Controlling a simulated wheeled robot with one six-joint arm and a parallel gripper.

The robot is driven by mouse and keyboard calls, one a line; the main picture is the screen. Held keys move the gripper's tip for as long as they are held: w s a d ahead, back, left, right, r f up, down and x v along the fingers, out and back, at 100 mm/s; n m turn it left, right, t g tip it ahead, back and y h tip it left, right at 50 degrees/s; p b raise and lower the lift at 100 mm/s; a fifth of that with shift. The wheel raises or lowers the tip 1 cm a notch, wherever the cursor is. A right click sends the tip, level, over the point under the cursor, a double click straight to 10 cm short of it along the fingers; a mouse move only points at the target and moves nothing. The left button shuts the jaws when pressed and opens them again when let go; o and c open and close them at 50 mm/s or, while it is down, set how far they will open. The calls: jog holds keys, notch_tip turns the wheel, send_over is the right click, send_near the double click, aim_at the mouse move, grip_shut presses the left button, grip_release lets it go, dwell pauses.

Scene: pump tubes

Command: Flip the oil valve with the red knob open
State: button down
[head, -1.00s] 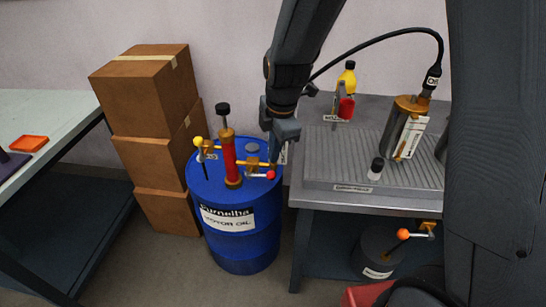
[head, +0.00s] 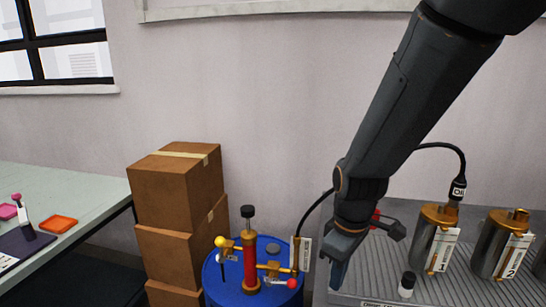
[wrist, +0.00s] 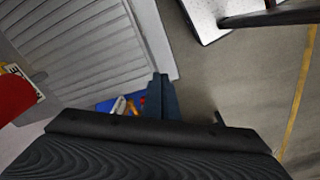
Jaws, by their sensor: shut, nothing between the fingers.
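A blue oil drum (head: 212,285) stands at the bottom centre of the head view, with a red pump (head: 250,263) upright on its lid. The red knob (head: 292,283) is at the end of a short lever pointing right from a brass valve (head: 272,268), beside the pump. A yellow knob (head: 220,241) is on the pump's left side. My gripper (head: 338,275) is shut and empty, pointing down to the right of the red knob, apart from it in the picture. In the wrist view my gripper (wrist: 161,90) hides part of the drum (wrist: 105,104).
A black hose runs from the drum behind my arm. The grey bench (head: 385,262) at right holds metal canisters (head: 436,240) and a black-capped bottle (head: 406,285). Stacked cardboard boxes (head: 172,190) stand left of the drum. A pale table (head: 90,190) is at far left.

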jog(key=s+d+r+m, duration=0.1)
jog(key=s+d+m, duration=0.3)
jog(key=s+m, duration=0.35)
jog(key=n+t+h, duration=0.5)
jog(key=n+h, duration=0.1)
jog(key=n, duration=2.7)
send_near(290, 283)
jog(key=shift+m, duration=0.25)
jog(key=b+x, duration=0.1)
jog(key=x, duration=0.5)
jog(key=shift+w+d+f, duration=0.15)
